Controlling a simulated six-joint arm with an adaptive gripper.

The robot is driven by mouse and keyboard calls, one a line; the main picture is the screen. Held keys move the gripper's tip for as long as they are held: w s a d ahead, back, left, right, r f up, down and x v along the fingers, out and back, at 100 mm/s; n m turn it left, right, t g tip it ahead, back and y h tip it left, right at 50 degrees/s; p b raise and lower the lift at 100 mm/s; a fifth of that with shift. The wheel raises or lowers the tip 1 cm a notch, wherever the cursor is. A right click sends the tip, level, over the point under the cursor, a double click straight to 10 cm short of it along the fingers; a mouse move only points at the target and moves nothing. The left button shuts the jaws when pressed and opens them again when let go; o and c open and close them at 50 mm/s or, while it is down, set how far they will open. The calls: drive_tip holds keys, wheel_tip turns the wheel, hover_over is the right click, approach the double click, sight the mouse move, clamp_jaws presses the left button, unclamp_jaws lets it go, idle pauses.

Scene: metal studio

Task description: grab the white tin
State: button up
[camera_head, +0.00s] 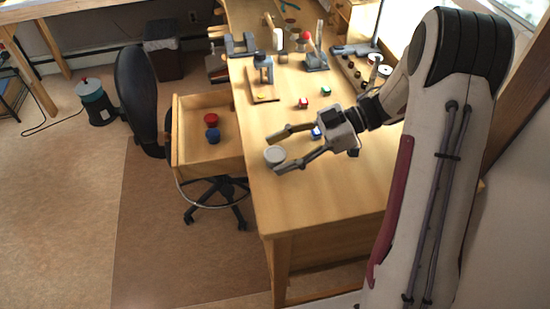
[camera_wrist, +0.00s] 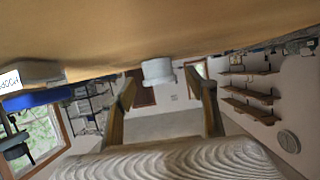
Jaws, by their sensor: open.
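The white tin (camera_head: 273,153) is a small round tin on the wooden table near its left edge, beside the open drawer. My gripper (camera_head: 277,156) is open, with its two fingers reaching left along the tabletop and the tin at their tips. In the wrist view the white tin (camera_wrist: 158,72) shows between the two fingertips (camera_wrist: 163,84), with a gap visible toward the right finger. Whether the left finger touches it I cannot tell. The wrist picture appears upside down, with the table along the top.
An open drawer (camera_head: 188,166) at the table's left holds a red tin (camera_head: 211,119) and a blue tin (camera_head: 213,136). Small coloured cubes (camera_head: 303,103) lie behind my gripper. Vises and tools (camera_head: 316,60) stand farther back. The near tabletop (camera_head: 315,205) is clear.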

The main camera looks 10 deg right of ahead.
sight(282, 153)
drive_tip(key=c, duration=1.2)
drive_tip(key=shift+r, duration=0.1)
drive_tip(key=shift+c, duration=0.2)
wheel_tip(282, 153, up, 10)
idle(0.5)
